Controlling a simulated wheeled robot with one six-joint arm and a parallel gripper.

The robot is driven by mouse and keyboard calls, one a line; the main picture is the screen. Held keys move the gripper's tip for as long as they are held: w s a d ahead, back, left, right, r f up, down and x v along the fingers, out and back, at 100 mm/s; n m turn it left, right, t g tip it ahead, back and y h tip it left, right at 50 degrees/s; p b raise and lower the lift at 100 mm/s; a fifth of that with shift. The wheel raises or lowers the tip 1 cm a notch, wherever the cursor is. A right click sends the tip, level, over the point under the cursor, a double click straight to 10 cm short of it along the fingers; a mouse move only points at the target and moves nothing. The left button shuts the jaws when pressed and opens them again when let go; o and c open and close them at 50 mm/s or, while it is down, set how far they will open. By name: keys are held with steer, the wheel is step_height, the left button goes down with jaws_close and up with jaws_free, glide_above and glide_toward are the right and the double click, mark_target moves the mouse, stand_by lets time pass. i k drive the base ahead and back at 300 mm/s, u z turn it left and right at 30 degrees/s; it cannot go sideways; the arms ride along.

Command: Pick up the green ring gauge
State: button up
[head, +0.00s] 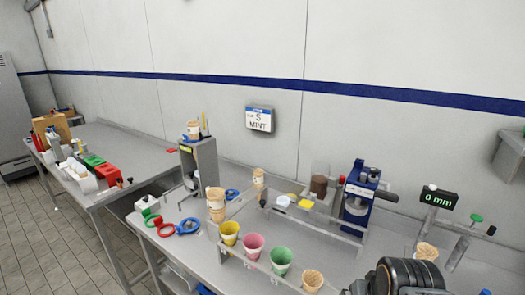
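The green ring gauge (151,219) lies on the near left part of the steel bench, close to its left edge, in the head view. A red ring gauge (166,230) lies just right of it, and a blue ring gauge (188,226) lies beyond the red one. The three are close together, and I cannot tell whether they touch. A dark rounded part of my arm shows at the bottom right. My gripper's fingers do not show.
A rack (297,276) holds coloured cups and a cone along the front. Stacked cones (216,203) and a grey upright machine (198,163) stand near the rings. A blue press (358,200) and a "0 mm" display (438,197) stand to the right. A second bench (122,143) is at left.

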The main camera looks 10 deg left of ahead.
mark_target(146, 212)
steer(key=u, duration=2.35)
steer(key=i, duration=1.25)
steer(key=u, duration=0.4)
steer(key=i, duration=1.35)
steer(key=z, duration=0.6)
